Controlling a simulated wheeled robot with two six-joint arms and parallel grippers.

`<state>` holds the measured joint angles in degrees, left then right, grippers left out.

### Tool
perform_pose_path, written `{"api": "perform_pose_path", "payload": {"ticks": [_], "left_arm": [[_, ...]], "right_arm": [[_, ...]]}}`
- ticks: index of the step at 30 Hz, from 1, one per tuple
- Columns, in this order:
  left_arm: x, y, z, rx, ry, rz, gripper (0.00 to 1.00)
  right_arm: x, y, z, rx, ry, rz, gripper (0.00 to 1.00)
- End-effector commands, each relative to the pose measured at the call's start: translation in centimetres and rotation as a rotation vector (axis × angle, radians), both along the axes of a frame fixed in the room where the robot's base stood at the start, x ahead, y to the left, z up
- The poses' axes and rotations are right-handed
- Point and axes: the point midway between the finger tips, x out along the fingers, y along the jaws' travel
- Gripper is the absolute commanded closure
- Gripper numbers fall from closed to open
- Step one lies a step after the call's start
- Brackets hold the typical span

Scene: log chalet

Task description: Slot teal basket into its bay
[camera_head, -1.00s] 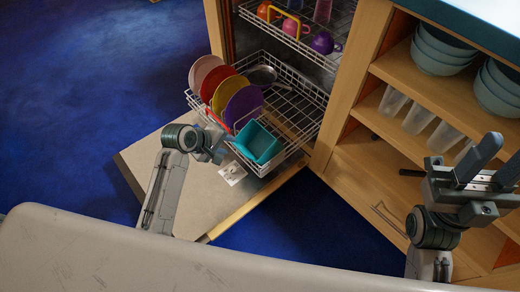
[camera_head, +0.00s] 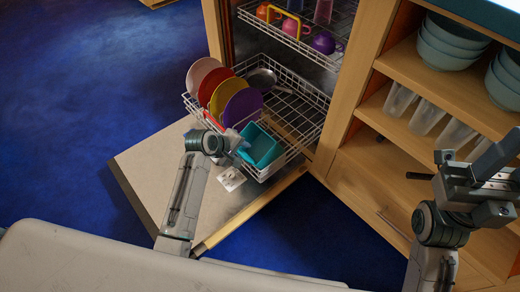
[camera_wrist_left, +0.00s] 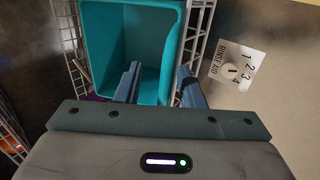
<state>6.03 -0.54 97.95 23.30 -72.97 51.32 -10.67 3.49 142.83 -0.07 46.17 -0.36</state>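The teal basket (camera_head: 265,148) sits upright at the front right corner of the lower dishwasher rack. It looks open-topped and empty in the left wrist view (camera_wrist_left: 150,20). My left gripper (camera_head: 240,146) is at the basket's left side. In the left wrist view its fingers (camera_wrist_left: 160,84) are apart, one over the basket's inside and one just outside its right wall, with a visible gap between them. Whether either touches the wall I cannot tell. My right gripper (camera_head: 504,160) is raised in front of the shelves, fingers apart and empty, partly cut off by the picture edge.
The lower rack (camera_head: 303,118) holds several coloured plates (camera_head: 240,106) and a pan (camera_head: 262,78). The upper rack (camera_head: 290,40) holds mugs. The open dishwasher door (camera_head: 150,170) lies below. Shelves with bowls (camera_head: 450,45) and glasses (camera_head: 428,114) stand at right.

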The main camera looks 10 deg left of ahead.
Motion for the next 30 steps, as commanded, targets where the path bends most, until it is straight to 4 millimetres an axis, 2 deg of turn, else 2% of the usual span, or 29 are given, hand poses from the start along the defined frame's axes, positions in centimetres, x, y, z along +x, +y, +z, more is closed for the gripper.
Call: {"api": "perform_pose_path", "payload": {"ticks": [1, 6, 7, 16, 19, 26, 30], "left_arm": [[0.0, 0.0, 0.0, 0.0, 0.0, 0.0, 0.65], [0.0, 0.0, 0.0, 0.001, 0.001, 0.0, 0.98], [0.0, 0.0, 0.0, 0.001, 0.001, 0.0, 1.0], [0.0, 0.0, 0.1, 0.0, 0.0, 0.0, 1.0], [0.0, 0.0, 0.8, 0.0, -0.002, 0.0, 1.0], [0.0, 0.0, 5.2, -0.001, -0.003, 0.0, 1.0], [0.0, 0.0, 7.9, 0.0, -0.004, -0.001, 1.0]], "right_arm": [[-0.1, 0.0, 0.1, 0.0, -0.003, 0.0, 0.64], [-0.2, 0.0, 0.2, 0.001, -0.007, 0.0, 0.64], [-0.2, 0.0, 0.2, 0.002, -0.006, 0.0, 0.64], [-0.2, 0.0, 0.0, 0.003, 0.003, 0.0, 0.64], [-0.1, 0.0, 0.2, 0.004, 0.008, 0.0, 0.64], [0.1, 0.0, 1.7, -0.004, 0.023, 0.004, 0.64], [0.1, 0.1, 1.8, -0.018, 0.05, 0.005, 0.64]]}}
